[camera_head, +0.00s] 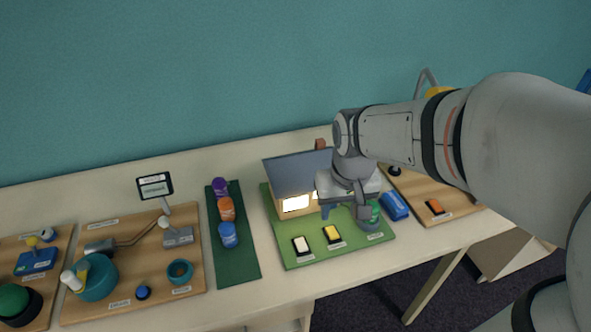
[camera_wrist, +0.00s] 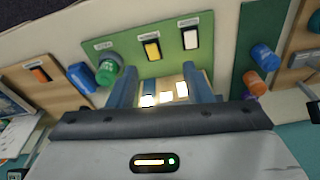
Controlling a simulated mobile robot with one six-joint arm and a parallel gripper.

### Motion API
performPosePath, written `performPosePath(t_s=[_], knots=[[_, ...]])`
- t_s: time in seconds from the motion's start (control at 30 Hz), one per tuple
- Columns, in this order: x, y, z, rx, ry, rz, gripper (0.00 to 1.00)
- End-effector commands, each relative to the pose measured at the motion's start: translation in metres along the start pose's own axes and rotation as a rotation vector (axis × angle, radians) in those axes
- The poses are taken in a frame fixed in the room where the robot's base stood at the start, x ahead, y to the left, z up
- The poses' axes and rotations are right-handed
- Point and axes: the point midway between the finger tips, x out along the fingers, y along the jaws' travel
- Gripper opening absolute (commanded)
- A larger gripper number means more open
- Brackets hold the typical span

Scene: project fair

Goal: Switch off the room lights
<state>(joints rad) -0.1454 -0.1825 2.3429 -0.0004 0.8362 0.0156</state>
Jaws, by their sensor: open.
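A model house (camera_head: 297,173) with a grey roof and brightly lit windows stands on a green board (camera_head: 292,252). A white rocker switch (camera_head: 301,245) and a yellow rocker switch (camera_head: 332,234) sit on the board in front of it. Their labels are too small to read. Both also show in the wrist view, the white switch (camera_wrist: 190,38) and the yellow switch (camera_wrist: 151,50). My gripper (camera_head: 345,210) is open and empty over the right part of the board. In the wrist view the switches lie beyond its fingers (camera_wrist: 162,82), and lit windows show between them.
A green round object (camera_head: 374,216) and a blue block (camera_head: 395,206) are close to the gripper's right. An orange switch (camera_head: 435,207) is on a wooden board at right. Orange, blue and purple cans stand on a dark green strip (camera_head: 240,268) at left.

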Motion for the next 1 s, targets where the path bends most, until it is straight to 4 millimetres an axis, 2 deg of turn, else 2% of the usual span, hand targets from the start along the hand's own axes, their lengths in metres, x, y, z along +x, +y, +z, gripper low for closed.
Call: performPosePath(t_s=[0.03,0.2,0.4,0.57,1.0], knots=[[0.019,-0.011,-0.011,-0.028,-0.032,-0.004,0.45],[0.066,-0.042,-0.039,-0.094,-0.098,-0.008,0.45],[0.100,-0.064,-0.053,-0.138,-0.138,-0.009,0.45],[0.114,-0.069,-0.055,-0.147,-0.147,-0.008,0.45],[0.175,-0.069,-0.045,-0.147,-0.148,-0.008,0.45]])
